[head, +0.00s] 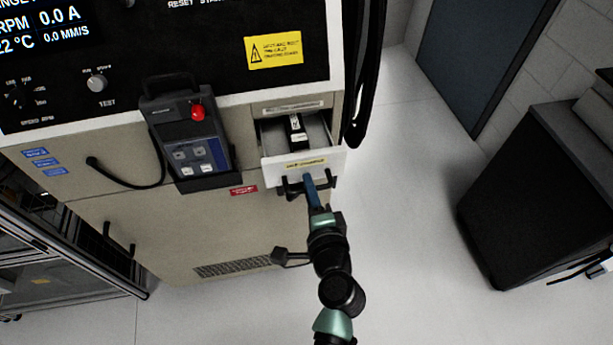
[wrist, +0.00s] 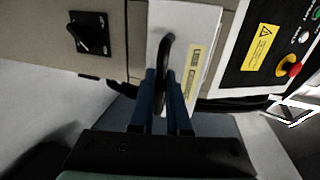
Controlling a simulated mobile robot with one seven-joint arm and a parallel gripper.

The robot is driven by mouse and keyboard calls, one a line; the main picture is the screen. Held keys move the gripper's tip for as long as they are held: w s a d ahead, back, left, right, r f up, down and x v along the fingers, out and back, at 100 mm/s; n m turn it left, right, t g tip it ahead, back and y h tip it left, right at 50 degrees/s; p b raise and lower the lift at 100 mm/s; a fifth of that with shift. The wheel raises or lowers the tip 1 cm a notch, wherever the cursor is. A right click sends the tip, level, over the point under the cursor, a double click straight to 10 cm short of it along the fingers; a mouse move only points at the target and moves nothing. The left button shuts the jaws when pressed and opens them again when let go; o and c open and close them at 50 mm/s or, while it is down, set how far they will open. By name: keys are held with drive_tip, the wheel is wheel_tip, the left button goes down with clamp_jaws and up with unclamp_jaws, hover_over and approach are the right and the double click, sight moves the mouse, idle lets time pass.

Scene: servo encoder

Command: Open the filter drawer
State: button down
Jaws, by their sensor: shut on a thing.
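The filter drawer (head: 328,161) is a small white-fronted drawer at the right of the beige cabinet. It stands pulled out, and its inside shows from above. A small black and white item (head: 297,130) lies in it. The drawer front carries a yellow label and a black bar handle (head: 291,188). In the wrist view the drawer front (wrist: 200,22) and the handle (wrist: 165,50) are close up. My gripper (head: 308,181) is at the handle; in the wrist view its blue fingers (wrist: 162,82) are on either side of the handle, shut on it.
A handheld pendant (head: 190,140) with a red button hangs on the cabinet, left of the drawer. Black cables (head: 365,80) hang at the cabinet's right edge. A black bin-like unit (head: 520,190) stands at the right. The floor (head: 410,230) between is clear.

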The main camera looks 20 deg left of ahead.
drive_tip(key=v, duration=0.4)
drive_tip(key=shift+f, duration=0.4)
drive_tip(key=c, duration=0.9)
unclamp_jaws()
drive_tip(key=shift+s, duration=0.1)
drive_tip(key=b+v, duration=0.3)
drive_tip(key=v, duration=1)
